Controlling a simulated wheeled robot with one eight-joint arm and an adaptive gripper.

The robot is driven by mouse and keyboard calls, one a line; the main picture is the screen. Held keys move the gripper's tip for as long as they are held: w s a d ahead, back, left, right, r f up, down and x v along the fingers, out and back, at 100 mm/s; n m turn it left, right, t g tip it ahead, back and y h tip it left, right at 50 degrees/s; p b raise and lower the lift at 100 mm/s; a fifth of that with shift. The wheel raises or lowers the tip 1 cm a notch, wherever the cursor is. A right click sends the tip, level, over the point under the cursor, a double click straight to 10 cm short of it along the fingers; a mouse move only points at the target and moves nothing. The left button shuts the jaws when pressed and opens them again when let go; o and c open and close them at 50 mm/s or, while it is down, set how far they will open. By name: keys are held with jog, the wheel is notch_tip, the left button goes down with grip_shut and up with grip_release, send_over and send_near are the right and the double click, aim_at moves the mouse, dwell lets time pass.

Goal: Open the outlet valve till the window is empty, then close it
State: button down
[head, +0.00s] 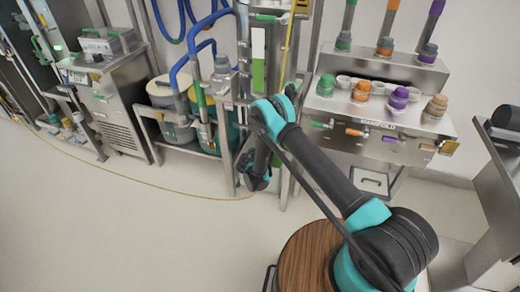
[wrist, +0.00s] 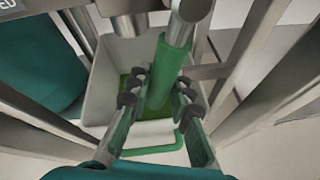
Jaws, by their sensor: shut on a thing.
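In the head view a tall sight window (head: 258,45) on a metal frame is pale in its upper part and green in its lower part. My gripper hangs low beside that frame, and its fingertips are hidden there by the arm and posts. In the wrist view my gripper (wrist: 158,92) is shut on a green valve lever (wrist: 167,72), with fingers on both sides of it. The lever lies just under a metal pipe end (wrist: 189,14). Below is a light grey bin (wrist: 106,62) with some green at its bottom. Whether anything flows is hidden.
Metal frame posts (wrist: 248,50) stand close on the right of my gripper. A teal drum (wrist: 40,65) is at the left. In the head view a manifold bench (head: 385,115) with coloured caps stands right.

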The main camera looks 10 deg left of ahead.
dwell(0.4)
jog(key=c, duration=1.3)
grip_release()
jog(key=shift+c, duration=0.2)
notch_tip(320, 180, up, 10)
jog(key=shift+a+r, duration=0.1)
jog(key=shift+a, duration=0.05)
